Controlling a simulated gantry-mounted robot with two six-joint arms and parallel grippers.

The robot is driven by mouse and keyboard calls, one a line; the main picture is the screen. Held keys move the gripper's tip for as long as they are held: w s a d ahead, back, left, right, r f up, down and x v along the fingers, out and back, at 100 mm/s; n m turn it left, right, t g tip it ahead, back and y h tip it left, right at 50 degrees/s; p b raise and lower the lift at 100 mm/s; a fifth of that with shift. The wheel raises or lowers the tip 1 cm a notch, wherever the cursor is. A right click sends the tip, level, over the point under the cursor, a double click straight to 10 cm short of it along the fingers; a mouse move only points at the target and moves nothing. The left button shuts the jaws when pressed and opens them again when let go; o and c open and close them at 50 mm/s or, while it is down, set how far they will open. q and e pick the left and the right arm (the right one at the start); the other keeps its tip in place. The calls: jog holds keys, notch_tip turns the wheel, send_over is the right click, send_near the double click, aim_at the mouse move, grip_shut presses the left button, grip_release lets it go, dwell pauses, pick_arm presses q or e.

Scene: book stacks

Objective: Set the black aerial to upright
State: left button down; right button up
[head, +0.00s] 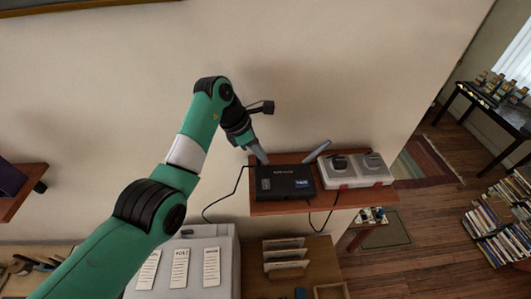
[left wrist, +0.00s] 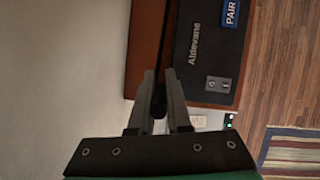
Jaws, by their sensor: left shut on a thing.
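A black router box (head: 285,188) sits on the brown wall shelf (head: 262,209); its top, lettered "Aldevane", also shows in the left wrist view (left wrist: 210,50). My left gripper (head: 261,157) is at the back left of the router, near the wall. In the left wrist view its two fingers (left wrist: 160,98) are shut on the black aerial (left wrist: 159,106), whose dark end shows between them. In the head view the gripper hides this aerial, so its exact tilt is unclear. A grey aerial (head: 318,151) at the router's back right leans to the right. My right gripper is out of view.
A black cable (head: 226,199) loops off the shelf's left side. The wall is close behind. Below are a pale box (head: 205,234) and a desk with letter holders (head: 285,253).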

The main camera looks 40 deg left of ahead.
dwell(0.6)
pick_arm(q)
jog(key=c, duration=0.9)
grip_release()
jog(key=shift+a, duration=0.1)
jog(key=shift+o, duration=0.2)
jog(key=b+v, duration=0.6)
jog(key=v, duration=0.5)
jog(key=shift+r+b, duration=0.35)
